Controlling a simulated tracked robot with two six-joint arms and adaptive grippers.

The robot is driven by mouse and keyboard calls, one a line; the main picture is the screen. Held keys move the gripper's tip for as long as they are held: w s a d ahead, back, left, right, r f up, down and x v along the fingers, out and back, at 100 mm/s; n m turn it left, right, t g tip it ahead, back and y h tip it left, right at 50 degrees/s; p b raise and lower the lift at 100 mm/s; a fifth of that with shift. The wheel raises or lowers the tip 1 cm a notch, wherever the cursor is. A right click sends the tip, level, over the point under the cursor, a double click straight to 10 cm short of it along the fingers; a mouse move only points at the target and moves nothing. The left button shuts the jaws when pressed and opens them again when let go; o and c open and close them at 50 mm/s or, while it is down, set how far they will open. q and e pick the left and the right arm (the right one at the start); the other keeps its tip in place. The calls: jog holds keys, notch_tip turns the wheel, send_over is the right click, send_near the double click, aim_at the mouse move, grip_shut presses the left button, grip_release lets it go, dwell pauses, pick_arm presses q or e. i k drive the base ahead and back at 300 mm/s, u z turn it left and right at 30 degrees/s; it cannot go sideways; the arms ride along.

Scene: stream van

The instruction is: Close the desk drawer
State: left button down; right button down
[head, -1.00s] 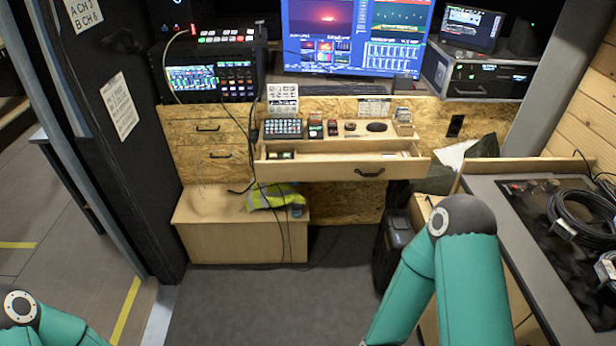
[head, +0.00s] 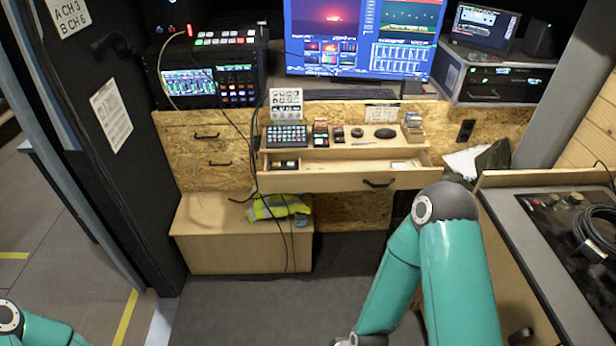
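The desk drawer (head: 330,183) is pulled out under the desk top, at the middle of the head view. Its front is pale wood with a dark handle (head: 379,184) right of centre. A few small items lie inside it, among them a dark one at its left end. My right arm reaches in from the lower right, its elbow below and right of the drawer. Only a piece of my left arm shows at the lower left corner, and my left gripper is out of view.
A wooden box (head: 235,250) with a yellow vest (head: 272,206) stands under the drawer's left side. Dark cables (head: 252,160) hang past the drawer's left end. A worktop (head: 545,240) with coiled cable stands at the right. The grey floor (head: 300,310) in front is clear.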

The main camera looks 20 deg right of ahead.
aim_at(350, 171)
jog(key=i, duration=1.3)
jog(key=z, duration=0.05)
